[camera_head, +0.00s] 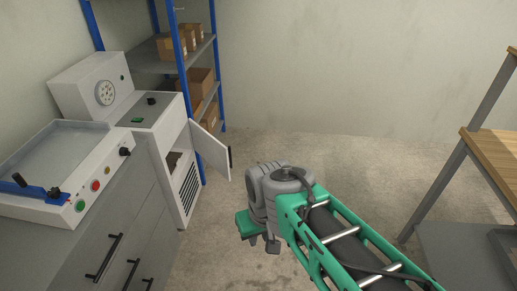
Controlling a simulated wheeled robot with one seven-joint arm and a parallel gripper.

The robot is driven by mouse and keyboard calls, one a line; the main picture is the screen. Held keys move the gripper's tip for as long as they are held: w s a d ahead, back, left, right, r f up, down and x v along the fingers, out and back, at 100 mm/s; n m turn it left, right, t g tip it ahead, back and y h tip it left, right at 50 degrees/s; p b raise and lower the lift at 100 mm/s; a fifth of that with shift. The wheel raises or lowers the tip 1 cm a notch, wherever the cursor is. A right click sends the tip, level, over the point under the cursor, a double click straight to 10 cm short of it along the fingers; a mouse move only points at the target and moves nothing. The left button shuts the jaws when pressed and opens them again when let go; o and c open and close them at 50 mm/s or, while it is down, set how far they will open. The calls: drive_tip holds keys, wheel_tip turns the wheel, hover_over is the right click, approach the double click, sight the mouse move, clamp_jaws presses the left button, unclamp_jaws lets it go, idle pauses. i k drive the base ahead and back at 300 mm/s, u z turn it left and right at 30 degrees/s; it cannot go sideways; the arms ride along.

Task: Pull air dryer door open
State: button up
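The air dryer seems to be the white cabinet (162,150) with a vent grille on its front, at the left. Its small white door (211,151) stands swung outward from the front, with a dark handle at its free edge. A dark opening with something brown inside shows behind the door. My gripper (261,243) seems to be the small green and dark part at the end of my arm, below and right of the door and apart from it in the picture. Its fingers are too small and hidden to tell whether they are open.
A white machine with red and green buttons (60,170) stands on a grey drawer cabinet (110,235) at the left. Blue shelving with cardboard boxes (200,85) stands behind the dryer. A wooden-topped table (497,160) is at the right. The floor between is clear.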

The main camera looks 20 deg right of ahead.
sight(214, 151)
drive_tip(key=z, duration=0.75)
drive_tip(key=i, duration=1.55)
drive_tip(key=u, duration=0.75)
drive_tip(key=i, duration=0.4)
drive_tip(key=u, duration=0.25)
